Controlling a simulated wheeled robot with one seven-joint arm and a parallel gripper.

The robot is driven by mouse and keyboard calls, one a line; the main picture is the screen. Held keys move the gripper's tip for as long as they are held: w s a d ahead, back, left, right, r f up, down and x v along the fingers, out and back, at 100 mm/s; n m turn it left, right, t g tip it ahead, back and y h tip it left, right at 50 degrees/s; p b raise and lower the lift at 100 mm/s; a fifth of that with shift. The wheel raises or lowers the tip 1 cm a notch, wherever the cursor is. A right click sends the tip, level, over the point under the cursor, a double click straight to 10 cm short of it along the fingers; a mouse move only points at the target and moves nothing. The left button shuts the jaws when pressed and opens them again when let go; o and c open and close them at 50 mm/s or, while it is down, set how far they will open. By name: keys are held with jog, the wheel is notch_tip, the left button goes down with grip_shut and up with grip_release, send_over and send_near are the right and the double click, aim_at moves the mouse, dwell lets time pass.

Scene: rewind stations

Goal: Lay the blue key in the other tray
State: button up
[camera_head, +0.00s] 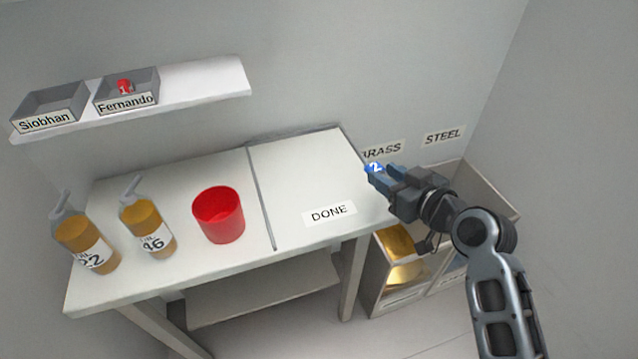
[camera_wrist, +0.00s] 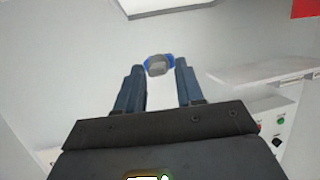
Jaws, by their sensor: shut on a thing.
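My gripper (camera_head: 382,174) is at the right end of the table, held up in the air and shut on the blue key (camera_head: 374,168), whose tag shows a white 2. In the wrist view the key (camera_wrist: 147,63) shows as blue edges around a grey middle between my fingertips (camera_wrist: 159,69). Two grey trays stand on the wall shelf at the upper left. The Siobhan tray (camera_head: 46,120) looks empty. The Fernando tray (camera_head: 126,102) holds a red key (camera_head: 124,86) with a white 1. My gripper is well to the right of both trays.
The white shelf (camera_head: 205,82) is bare right of the trays. The table (camera_head: 185,265) carries two amber bottles (camera_head: 85,241) (camera_head: 148,222), a red cup (camera_head: 219,216) and a clear area marked DONE (camera_head: 306,180). Bins (camera_head: 375,275) stand on the floor below BRASS and STEEL signs.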

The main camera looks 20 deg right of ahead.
jog(key=p, duration=0.2)
send_over(332, 212)
notch_tip(332, 212, down, 6)
jog(key=shift+d+r, duration=0.1)
jog(key=shift+f, duration=2.15)
jog(key=shift+s+f+b, duration=0.1)
jog(key=shift+f+b, duration=0.35)
jog(key=shift+b, duration=0.25)
